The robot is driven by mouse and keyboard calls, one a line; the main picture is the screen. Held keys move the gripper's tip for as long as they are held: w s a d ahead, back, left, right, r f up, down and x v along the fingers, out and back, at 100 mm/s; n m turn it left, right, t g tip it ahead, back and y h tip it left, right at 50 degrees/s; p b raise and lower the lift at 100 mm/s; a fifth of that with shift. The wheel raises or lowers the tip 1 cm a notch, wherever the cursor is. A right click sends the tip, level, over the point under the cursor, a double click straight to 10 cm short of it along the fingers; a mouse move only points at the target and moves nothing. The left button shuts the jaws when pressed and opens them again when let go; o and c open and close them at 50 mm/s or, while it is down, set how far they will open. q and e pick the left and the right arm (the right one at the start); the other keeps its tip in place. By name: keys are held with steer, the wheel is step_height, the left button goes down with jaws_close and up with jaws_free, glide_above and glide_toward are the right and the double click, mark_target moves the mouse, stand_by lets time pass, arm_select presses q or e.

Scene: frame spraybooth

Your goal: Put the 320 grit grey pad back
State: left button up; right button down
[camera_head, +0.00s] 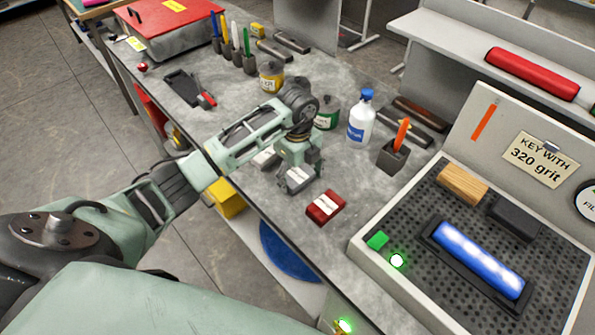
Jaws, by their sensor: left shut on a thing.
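My left gripper (299,168) points down over the middle of the grey bench (225,112) and is shut on a small grey pad (297,181) with a pale top. The pad is at or just above the bench top; I cannot tell if it touches. A second grey pad (265,158) lies to its left, partly behind my arm. A red pad (325,207) with a white band lies to its right, near the front edge. A sign (541,157) at the right reads "KEY WITH 320 grit". My right gripper is not in view.
A perforated tray (415,228) at the right holds a wooden block (463,184), a dark block (513,217) and a lit blue bar (477,259). A white bottle (361,117), cans and a dark holder (393,156) stand behind my gripper. A red-lidded box (168,26) is far left.

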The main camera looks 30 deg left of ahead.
mark_target(298, 174)
arm_select(q)
steer(key=shift+f, duration=0.2)
steer(key=o, duration=1.2)
steer(key=shift+r, duration=0.5)
step_height(298, 174, up, 11)
steer(key=b, duration=0.2)
steer(key=shift+r+b, duration=0.15)
steer(key=shift+b, duration=0.25)
steer(key=shift+s, duration=0.15)
